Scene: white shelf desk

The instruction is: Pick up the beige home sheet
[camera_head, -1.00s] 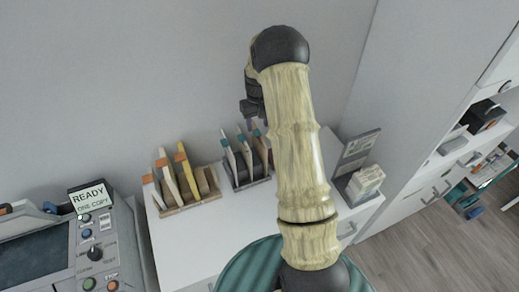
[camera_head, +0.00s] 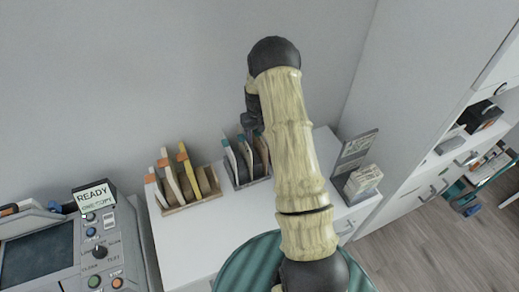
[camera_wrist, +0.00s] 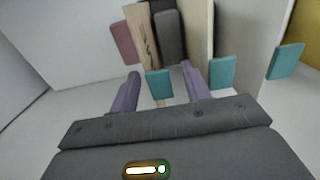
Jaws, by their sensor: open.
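A beige sheet (camera_wrist: 142,38) with dark marks on its face stands upright in the wrist view, ahead of my gripper (camera_wrist: 160,76). A teal tab (camera_wrist: 159,84) shows in front of it, between my two purple fingers. The fingers are apart, one on each side of the tab, and I see no contact. In the head view my gripper (camera_head: 251,122) hangs over the dark rack (camera_head: 243,183) of teal-tabbed sheets. My arm hides the rack's right part there, so the beige sheet cannot be singled out.
More upright sheets with teal tabs (camera_wrist: 222,72) stand right of the fingers. A wooden rack (camera_head: 190,203) with orange-tabbed sheets stands left of the dark rack. A grey holder with a card stack (camera_head: 364,180) is on the right. A grey machine (camera_head: 95,250) borders the desk's left.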

